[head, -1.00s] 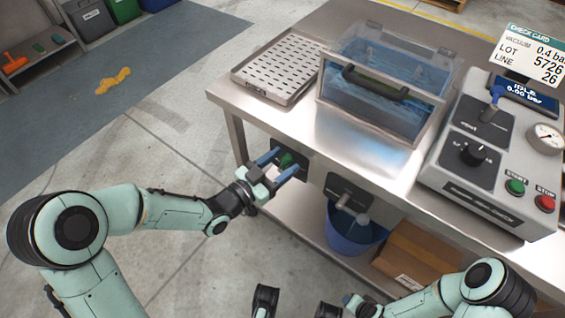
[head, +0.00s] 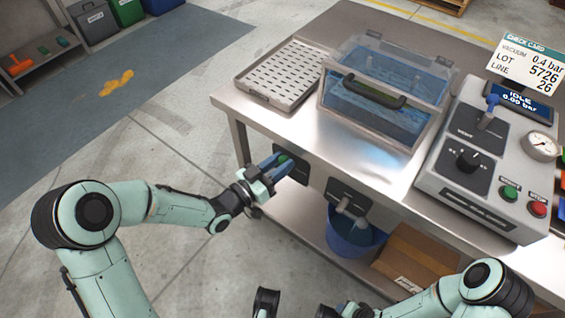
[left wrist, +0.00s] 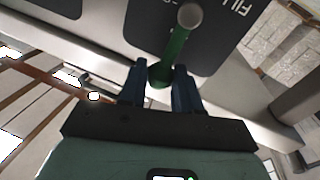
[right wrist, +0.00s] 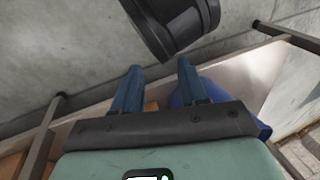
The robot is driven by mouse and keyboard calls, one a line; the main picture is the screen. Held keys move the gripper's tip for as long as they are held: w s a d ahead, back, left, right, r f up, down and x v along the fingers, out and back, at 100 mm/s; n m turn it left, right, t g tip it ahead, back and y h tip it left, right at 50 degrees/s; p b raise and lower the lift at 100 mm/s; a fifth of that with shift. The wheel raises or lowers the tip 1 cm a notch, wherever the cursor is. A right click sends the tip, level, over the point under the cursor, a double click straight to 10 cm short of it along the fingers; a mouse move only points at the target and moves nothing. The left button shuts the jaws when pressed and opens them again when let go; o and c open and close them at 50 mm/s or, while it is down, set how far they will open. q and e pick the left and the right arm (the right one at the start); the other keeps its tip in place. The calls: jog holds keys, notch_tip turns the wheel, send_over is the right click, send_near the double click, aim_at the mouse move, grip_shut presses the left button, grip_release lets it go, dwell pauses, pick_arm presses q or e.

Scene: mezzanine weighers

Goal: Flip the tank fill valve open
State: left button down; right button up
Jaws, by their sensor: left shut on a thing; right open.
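The tank fill valve has a green lever (left wrist: 177,48) on a dark panel (left wrist: 218,32) marked FILL in the left wrist view. In the head view the green lever (head: 283,158) shows small at the table's front face. My left gripper (head: 277,164) is shut on the lever's free end, with a blue finger on each side of it. The lever's pivot (left wrist: 189,15) is clear of the fingers. My right gripper (right wrist: 158,78) is open and empty, low in front of the table.
A clear tank (head: 375,108) of water and a perforated tray (head: 284,72) stand on the steel table. A second valve (head: 346,203) sits right of the fill valve, above a blue bucket (head: 352,238). A cardboard box (head: 415,258) is on the lower shelf.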

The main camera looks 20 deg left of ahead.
pick_arm(q)
jog(key=shift+a, duration=0.1)
pick_arm(e)
jog(key=shift+s, duration=0.2)
pick_arm(q)
jog(key=c, duration=0.8)
grip_release()
jog(key=p+v, duration=0.1)
jog(key=v, duration=1.2)
jog(key=shift+s+p, duration=0.2)
jog(key=shift+p, duration=0.15)
pick_arm(e)
jog(key=s+r, duration=0.1)
jog(key=s+a+r+g, duration=0.1)
jog(key=shift+s+a+r, duration=0.1)
jog(key=shift+s+a, duration=0.1)
jog(key=shift+s, duration=0.15)
